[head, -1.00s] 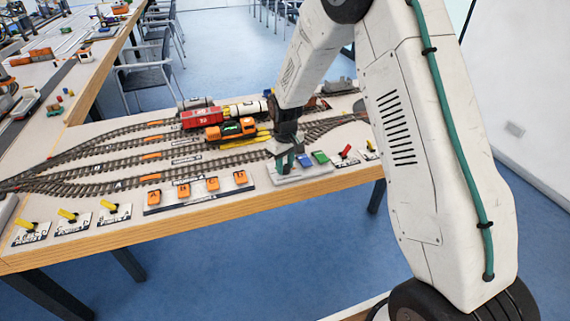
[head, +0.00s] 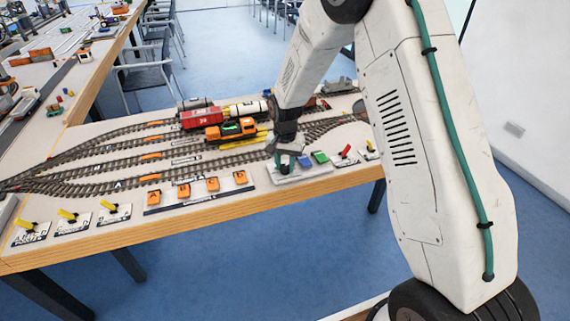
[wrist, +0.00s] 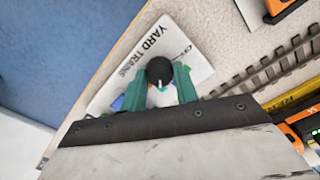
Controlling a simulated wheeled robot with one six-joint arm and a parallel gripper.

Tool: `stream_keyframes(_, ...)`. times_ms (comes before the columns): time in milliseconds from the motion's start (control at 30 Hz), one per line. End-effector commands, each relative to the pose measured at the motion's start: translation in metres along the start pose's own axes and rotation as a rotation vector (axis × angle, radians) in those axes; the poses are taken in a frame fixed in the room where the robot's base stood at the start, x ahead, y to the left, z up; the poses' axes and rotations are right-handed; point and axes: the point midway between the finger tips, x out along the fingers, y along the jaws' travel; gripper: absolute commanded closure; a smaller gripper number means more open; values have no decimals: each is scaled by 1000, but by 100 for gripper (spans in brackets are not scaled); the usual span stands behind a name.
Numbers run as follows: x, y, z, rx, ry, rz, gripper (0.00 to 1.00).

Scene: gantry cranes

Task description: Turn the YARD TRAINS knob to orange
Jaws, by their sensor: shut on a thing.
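The YARD TRAINS plate (wrist: 187,48) is white with black lettering and lies at the table's front edge; it also shows in the head view (head: 290,178). Its round black knob (wrist: 159,68) has a white pointer mark, which points toward the bottom of the wrist view. My gripper (wrist: 160,77) has its two green fingers on either side of the knob, shut on it. In the head view my gripper (head: 285,160) reaches down onto the plate. Any orange mark on the plate is hidden or too small to tell.
An orange locomotive (head: 230,128) stands on the track just behind the plate. A row of orange switches (head: 183,190) lies to the left, and a red lever (head: 346,151) to the right. Yellow levers (head: 67,214) stand further left.

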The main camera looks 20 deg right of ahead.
Motion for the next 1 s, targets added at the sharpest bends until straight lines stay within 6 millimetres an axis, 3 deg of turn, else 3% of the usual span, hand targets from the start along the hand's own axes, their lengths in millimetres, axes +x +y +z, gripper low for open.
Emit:
stream_keyframes(500, 0, -1, 1, 448, -1, 0, 93)
stream_keyframes(1000, 0, -1, 1, 640, -1, 0, 93)
